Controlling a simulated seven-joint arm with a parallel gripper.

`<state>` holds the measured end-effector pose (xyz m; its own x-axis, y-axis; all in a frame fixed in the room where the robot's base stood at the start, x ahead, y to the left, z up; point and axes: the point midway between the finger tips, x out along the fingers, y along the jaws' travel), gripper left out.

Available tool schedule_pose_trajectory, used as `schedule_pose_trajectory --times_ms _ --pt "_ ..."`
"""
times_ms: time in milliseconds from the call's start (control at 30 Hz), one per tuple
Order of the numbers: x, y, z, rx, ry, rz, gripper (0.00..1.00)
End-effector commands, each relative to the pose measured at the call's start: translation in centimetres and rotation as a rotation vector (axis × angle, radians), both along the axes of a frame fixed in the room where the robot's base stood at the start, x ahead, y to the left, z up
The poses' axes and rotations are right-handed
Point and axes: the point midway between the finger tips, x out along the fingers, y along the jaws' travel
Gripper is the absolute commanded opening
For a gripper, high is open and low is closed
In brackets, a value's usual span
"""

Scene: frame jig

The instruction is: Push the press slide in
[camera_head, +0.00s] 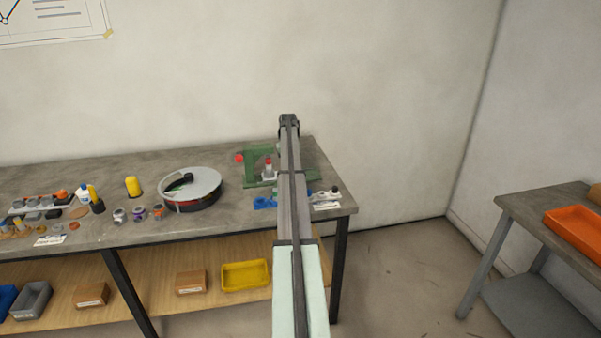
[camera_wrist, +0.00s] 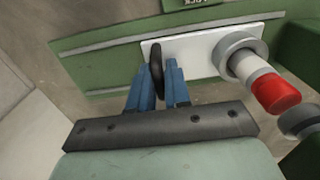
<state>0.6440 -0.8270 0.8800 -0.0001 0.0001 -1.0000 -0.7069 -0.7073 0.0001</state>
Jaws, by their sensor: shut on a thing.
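The green press (camera_head: 252,165) stands at the right end of the workbench in the head view, partly hidden by my arm. In the wrist view its green base (camera_wrist: 105,68) carries a white slide plate (camera_wrist: 196,50) with a dark upright handle (camera_wrist: 156,62). My gripper (camera_wrist: 160,84) has its blue fingers on both sides of this handle and is shut on it. A red-tipped cylinder in a grey collar (camera_wrist: 262,80) stands on the plate to the right of the fingers.
The workbench (camera_head: 120,172) holds a round grey turntable (camera_head: 190,182), a yellow cup (camera_head: 133,186) and several small parts at left. Blue pieces (camera_head: 264,202) lie in front of the press. A side table with an orange tray (camera_head: 575,230) stands at right.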

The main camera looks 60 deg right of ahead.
Motion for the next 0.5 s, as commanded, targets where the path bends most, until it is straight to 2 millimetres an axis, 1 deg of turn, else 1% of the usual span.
schedule_pose_trajectory --times_ms 33,233,500 --pt "0.08 0.03 0.06 -0.001 -0.001 0.000 0.18" --pt "0.05 0.02 0.04 -0.001 -0.001 0.000 0.38" --pt "0.04 0.02 0.07 0.000 0.000 0.000 0.38"
